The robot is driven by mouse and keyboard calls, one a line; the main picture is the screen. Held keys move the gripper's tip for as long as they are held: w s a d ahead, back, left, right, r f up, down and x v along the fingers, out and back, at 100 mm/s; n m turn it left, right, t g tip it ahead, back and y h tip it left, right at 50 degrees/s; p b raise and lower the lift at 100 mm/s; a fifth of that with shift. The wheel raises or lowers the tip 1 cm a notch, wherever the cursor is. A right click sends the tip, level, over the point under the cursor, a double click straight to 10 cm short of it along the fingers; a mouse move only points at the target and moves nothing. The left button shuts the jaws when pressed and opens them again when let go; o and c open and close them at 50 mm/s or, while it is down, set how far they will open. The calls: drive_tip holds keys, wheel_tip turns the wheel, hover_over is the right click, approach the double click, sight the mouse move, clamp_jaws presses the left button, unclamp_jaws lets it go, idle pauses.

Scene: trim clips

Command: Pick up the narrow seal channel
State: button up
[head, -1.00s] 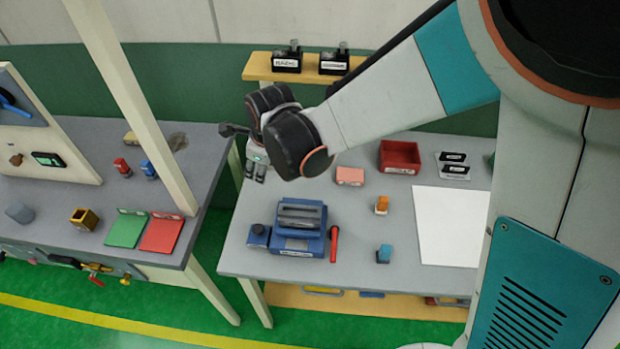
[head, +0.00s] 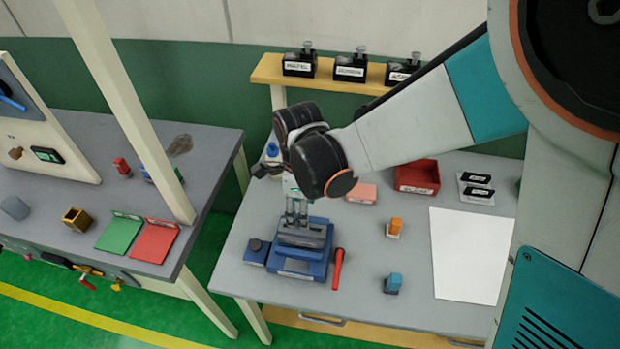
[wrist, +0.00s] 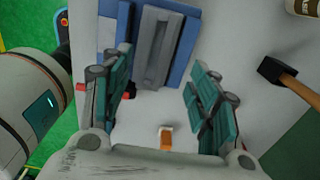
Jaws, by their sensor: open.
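A blue fixture (head: 303,267) stands on the grey bench with grey bar-shaped parts in its top. In the wrist view, the blue fixture (wrist: 184,53) holds a long grey channel piece (wrist: 154,48), and a second grey strip (wrist: 109,32) lies to its left. I cannot tell for sure which is the narrow seal channel. My gripper (head: 296,218) points down just above the fixture, with its fingers partly covering the grey parts in the head view. In the wrist view my gripper (wrist: 160,92) is open, its fingers spread either side of the channel piece's near end, with nothing between them.
A red-handled tool (head: 337,268) lies right of the fixture. An orange block (head: 394,227), a blue block (head: 393,284), a pink block (head: 361,193), a red bin (head: 417,177) and a white sheet (head: 470,254) are further right. A hammer (wrist: 280,72) shows in the wrist view.

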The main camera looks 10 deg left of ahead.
sight(303, 233)
drive_tip(key=f+b, duration=0.1)
drive_tip(key=f, duration=0.1)
drive_tip(key=f+b, duration=0.1)
drive_tip(key=f, duration=0.1)
drive_tip(key=f+b, duration=0.1)
drive_tip(key=f, duration=0.1)
drive_tip(key=shift+s+d+f, duration=0.1)
drive_tip(key=shift+s+f, duration=0.15)
drive_tip(key=shift+s, duration=0.1)
drive_tip(key=shift+r, duration=0.1)
drive_tip(key=c, duration=1.2)
